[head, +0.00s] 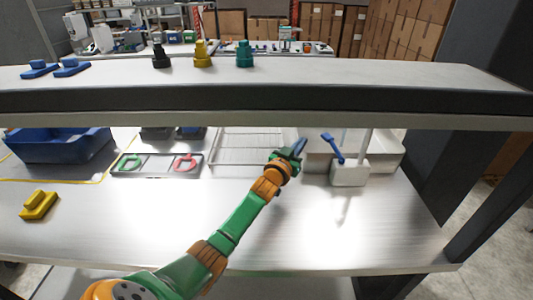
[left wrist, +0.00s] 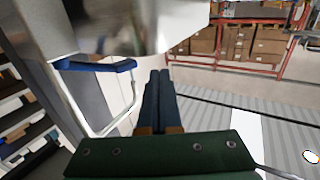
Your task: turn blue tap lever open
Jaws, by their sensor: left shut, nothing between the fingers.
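The blue tap lever (head: 332,147) rises slanted, up and to the left, from beside a white dispenser block (head: 350,173) at the right of the lower work surface. My left gripper (head: 299,147) is just left of the lever, with its fingers shut and empty. Whether lever and fingers are at the same depth I cannot tell. My right gripper is in neither view.
An upper shelf (head: 270,98) crosses above the work surface. A wire rack (head: 240,148) lies behind my left gripper. A tray with green and red rings (head: 157,165), a blue bin (head: 60,146) and a yellow block (head: 38,205) are to the left. The front surface is mostly clear.

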